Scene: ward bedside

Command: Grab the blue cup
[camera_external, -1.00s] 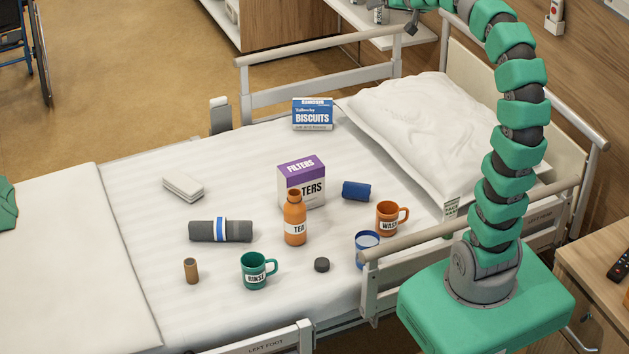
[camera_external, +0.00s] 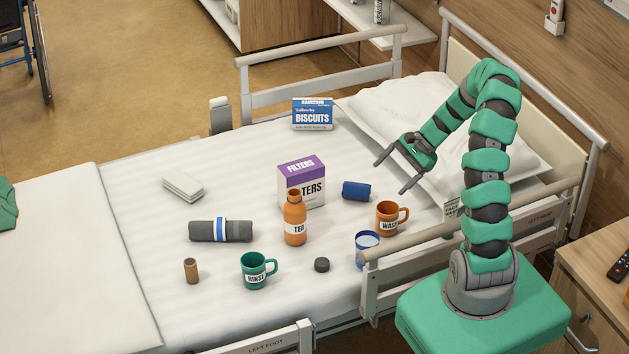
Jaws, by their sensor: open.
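The blue cup (camera_external: 367,244) stands upright on the bed near the near side rail, which hides part of its lower right side. It has a pale band around it and its open top faces up. My gripper (camera_external: 390,174) is open and empty, its two fingers spread and pointing down and left. It is above the bed beside the pillow, up and behind the cup in the picture and apart from it.
An orange mug (camera_external: 388,221) stands close right of the cup. A blue roll (camera_external: 356,191), orange TEA bottle (camera_external: 295,222), filters box (camera_external: 302,185), black disc (camera_external: 321,265) and green mug (camera_external: 253,270) are around. The bed rail (camera_external: 450,230) runs in front of the cup.

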